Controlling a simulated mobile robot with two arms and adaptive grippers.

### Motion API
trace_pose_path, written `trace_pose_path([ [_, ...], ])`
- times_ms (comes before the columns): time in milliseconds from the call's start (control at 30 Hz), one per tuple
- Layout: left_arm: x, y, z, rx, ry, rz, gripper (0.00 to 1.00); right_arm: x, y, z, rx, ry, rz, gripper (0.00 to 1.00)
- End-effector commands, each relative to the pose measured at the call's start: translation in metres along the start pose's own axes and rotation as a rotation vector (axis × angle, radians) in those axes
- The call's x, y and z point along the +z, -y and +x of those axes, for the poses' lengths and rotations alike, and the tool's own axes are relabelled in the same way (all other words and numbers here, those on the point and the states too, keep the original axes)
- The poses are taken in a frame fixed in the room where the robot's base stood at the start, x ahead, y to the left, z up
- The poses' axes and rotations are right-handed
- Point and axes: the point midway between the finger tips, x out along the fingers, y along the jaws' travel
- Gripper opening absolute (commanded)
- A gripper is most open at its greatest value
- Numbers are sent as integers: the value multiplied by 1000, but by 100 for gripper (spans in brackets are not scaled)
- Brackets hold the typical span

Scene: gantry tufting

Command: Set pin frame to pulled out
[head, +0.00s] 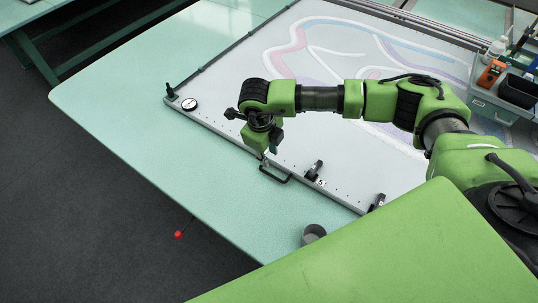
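The pin frame (215,120) is a pale grey, flat frame with small pins along its edges, lying on the light green table. A dark bar handle (275,175) sticks out from its near edge. My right gripper (265,157) points down just above and behind this handle. Its fingertips are small and partly hidden, so I cannot tell whether they touch the handle or how far they are apart. My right arm covers part of the frame's middle. My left gripper is not in view.
A round dial (190,104) sits at the frame's left corner. Dark clamps (314,170) stand on its near edge. A grey cup (313,234) stands on the table (130,105). A tool tray (490,104) is at the right. The table left of the frame is clear.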

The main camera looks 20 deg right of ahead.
Motion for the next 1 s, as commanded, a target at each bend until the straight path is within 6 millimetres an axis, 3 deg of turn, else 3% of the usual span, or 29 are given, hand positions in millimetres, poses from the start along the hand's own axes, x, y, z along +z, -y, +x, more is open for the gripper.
trace_pose_path([
  [300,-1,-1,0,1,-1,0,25,1,1,-68,-2,5,-1,25],
  [500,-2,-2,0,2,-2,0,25,1,0,-97,-1,3,-1,25],
  [1000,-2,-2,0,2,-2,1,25,0,0,-106,-1,0,-1,25],
])
